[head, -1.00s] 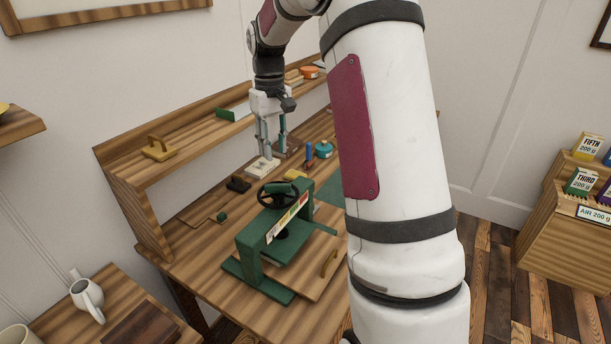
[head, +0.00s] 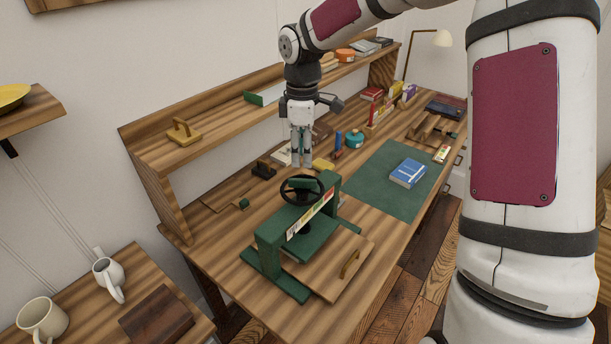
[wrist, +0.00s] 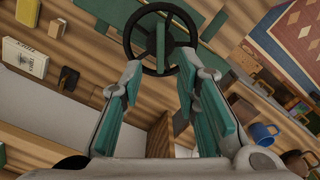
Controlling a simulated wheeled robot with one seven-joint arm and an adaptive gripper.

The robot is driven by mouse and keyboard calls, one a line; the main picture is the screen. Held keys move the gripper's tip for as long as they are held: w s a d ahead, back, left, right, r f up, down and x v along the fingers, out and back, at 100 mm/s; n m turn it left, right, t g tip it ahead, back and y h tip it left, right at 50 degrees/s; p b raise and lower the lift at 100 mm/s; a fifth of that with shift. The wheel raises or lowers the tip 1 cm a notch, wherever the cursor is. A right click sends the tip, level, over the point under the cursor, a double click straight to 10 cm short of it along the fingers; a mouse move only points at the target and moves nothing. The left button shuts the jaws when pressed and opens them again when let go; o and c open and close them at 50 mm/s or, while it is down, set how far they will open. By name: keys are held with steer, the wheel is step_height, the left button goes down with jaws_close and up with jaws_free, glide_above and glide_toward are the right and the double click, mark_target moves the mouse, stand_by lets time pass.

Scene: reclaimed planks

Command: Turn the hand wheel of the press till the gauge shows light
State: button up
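The green press (head: 268,236) stands on the near part of the wooden desk.
A wooden board with a handle (head: 342,275) lies under the press. A yellow block (head: 323,165), a dark block (head: 263,170) and a teal pot (head: 355,139) stand behind. A blue book (head: 408,173) lies on the green mat (head: 375,195). The shelf (head: 225,128) runs along the back.

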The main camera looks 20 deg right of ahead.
mark_target(302, 179)
step_height(302, 179, down, 8)
steer(key=shift+r, duration=0.1)
stand_by(0.4)
jaws_close()
